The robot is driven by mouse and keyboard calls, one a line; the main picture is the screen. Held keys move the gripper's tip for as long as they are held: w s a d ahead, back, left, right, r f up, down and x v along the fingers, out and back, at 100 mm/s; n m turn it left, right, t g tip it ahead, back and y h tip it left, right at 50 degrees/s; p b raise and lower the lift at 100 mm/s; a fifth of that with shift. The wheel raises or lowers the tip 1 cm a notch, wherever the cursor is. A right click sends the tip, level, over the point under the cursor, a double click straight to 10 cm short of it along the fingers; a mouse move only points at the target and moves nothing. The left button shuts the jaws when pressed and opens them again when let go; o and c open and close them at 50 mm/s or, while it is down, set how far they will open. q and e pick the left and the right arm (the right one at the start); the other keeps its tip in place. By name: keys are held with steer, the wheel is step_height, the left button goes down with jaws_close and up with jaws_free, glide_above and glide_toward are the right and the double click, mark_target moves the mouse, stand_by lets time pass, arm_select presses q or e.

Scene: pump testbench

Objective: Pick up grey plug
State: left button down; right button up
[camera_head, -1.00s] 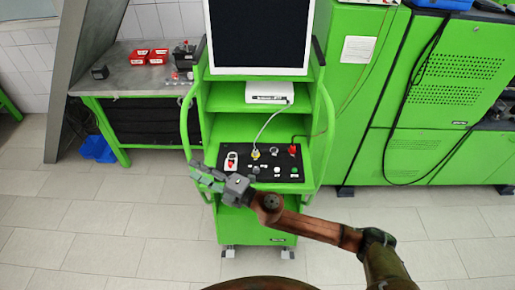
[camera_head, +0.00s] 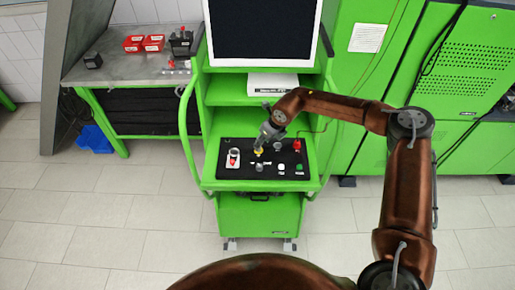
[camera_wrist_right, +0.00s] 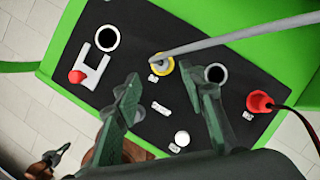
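The grey plug (camera_wrist_right: 163,64) sits at the yellow-ringed socket on the black panel, at the end of a grey cable (camera_wrist_right: 225,36). In the head view the yellow socket (camera_head: 258,150) shows just below my right gripper (camera_head: 266,134), and the plug is mostly hidden. In the right wrist view my right gripper (camera_wrist_right: 166,88) is open and empty. Its two fingers are spread, with the plug beyond their tips and apart from them. A small brown and dark part at the lower left may be my left gripper (camera_wrist_right: 58,155); its state is unclear.
The black panel (camera_wrist_right: 92,77) also carries a red plug (camera_wrist_right: 259,102), a red-and-white switch piece (camera_wrist_right: 88,68) and a white button (camera_wrist_right: 182,138). The white box (camera_head: 272,83) and monitor (camera_head: 262,40) stand above. Green handles (camera_head: 184,125) flank the cart.

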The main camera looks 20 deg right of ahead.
steer(key=p+x, duration=0.1)
steer(key=x, duration=0.5)
steer(key=shift+w+d, duration=0.1)
steer(key=shift+c, duration=0.2)
jaws_close()
steer(key=shift+r, duration=0.1)
steer(key=shift+r, duration=0.55)
steer(key=s+d+r+b, duration=0.3)
steer(key=s+r, duration=0.8)
steer(key=s, duration=0.2)
steer(key=shift+s+d+r, duration=0.15)
steer(key=shift+s+r, duration=0.2)
